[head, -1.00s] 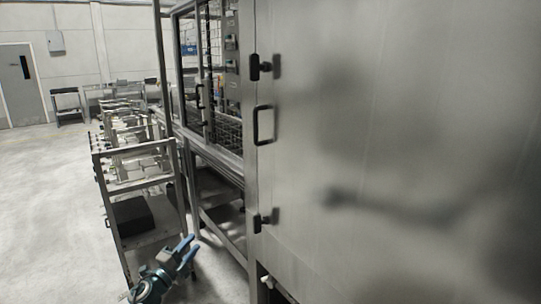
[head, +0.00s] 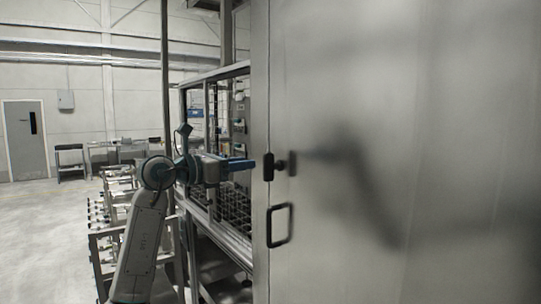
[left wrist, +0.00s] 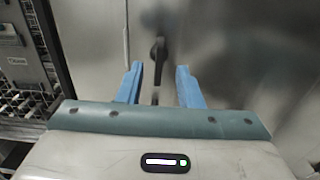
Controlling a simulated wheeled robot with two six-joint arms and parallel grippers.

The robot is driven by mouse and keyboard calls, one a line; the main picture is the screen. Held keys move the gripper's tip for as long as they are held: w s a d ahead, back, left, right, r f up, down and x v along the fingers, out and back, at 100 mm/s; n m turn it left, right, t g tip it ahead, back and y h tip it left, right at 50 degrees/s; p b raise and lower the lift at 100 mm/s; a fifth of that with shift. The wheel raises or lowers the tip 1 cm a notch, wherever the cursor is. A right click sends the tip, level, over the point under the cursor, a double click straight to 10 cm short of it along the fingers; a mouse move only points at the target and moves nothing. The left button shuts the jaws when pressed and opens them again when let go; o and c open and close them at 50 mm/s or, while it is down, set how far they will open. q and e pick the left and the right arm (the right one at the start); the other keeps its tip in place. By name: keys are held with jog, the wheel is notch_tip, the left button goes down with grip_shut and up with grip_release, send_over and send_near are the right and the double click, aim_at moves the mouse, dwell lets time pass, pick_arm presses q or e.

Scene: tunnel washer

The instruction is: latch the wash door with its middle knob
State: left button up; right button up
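The wash door (head: 420,120) is a large plain steel panel on the right of the head view. A black knob (head: 268,167) sits at its left edge, above a black pull handle (head: 279,225); I cannot tell from this view alone whether it is the middle knob. My left gripper (head: 245,164) is level with it, its blue fingers pointing at it from the left. In the left wrist view, the gripper (left wrist: 160,80) is open and the dark knob (left wrist: 158,48) shows ahead, between and beyond the fingertips, with nothing held. My right gripper is out of view.
Left of the door is the machine's framed opening (head: 232,205) with wire racks inside. Metal trolleys (head: 105,245) stand along the machine's side. Free floor (head: 40,220) lies on the far left, with a grey door (head: 25,140) at the back.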

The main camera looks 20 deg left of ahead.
aim_at(264, 159)
pick_arm(q)
jog(key=p+x, duration=0.1)
jog(key=x, duration=0.2)
jog(key=p+x, duration=0.2)
jog(key=x, duration=0.1)
jog(key=shift+w+d+r, duration=0.2)
jog(key=shift+w+d, duration=0.05)
jog(key=shift+w, duration=0.05)
jog(key=shift+p+x, duration=0.4)
jog(key=shift+x, duration=0.45)
jog(key=shift+f, duration=0.25)
grip_shut()
